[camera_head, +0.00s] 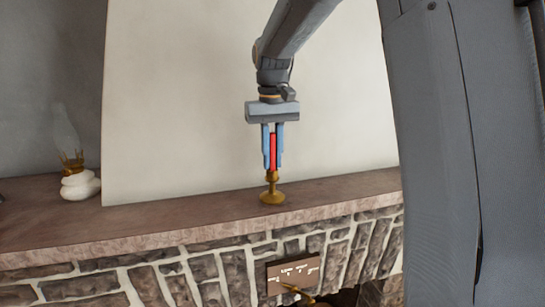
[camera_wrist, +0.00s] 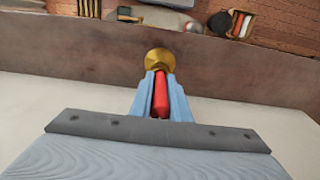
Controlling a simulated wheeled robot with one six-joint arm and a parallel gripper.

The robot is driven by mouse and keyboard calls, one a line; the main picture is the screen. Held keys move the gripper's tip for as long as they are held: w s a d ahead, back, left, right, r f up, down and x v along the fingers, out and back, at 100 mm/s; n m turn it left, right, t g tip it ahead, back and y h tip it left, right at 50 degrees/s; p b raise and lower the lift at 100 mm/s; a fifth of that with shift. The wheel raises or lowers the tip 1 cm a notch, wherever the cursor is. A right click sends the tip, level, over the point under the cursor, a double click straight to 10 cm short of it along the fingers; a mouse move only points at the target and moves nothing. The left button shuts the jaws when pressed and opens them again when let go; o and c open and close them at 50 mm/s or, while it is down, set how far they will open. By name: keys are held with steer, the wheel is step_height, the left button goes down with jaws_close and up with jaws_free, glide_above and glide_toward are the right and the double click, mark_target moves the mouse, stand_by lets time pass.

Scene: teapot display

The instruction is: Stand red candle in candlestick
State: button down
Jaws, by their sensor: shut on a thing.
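A red candle (camera_head: 273,150) stands upright between the blue fingers of my gripper (camera_head: 273,160), which is shut on it. A brass candlestick (camera_head: 273,197) stands on the stone mantel directly below. The candle's lower end is at the candlestick's cup; I cannot tell whether it sits inside or just above it. In the wrist view the red candle (camera_wrist: 160,96) lies between the fingers (camera_wrist: 160,84), with the round brass candlestick (camera_wrist: 158,61) just past the fingertips.
The mantel (camera_head: 180,218) is clear on both sides of the candlestick. An oil lamp with a white base (camera_head: 80,186) and glass chimney stands at its left. A pale wall panel (camera_head: 190,90) rises behind. A brown plaque (camera_head: 294,274) hangs on the stonework below.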

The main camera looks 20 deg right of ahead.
steer(key=shift+f, duration=0.45)
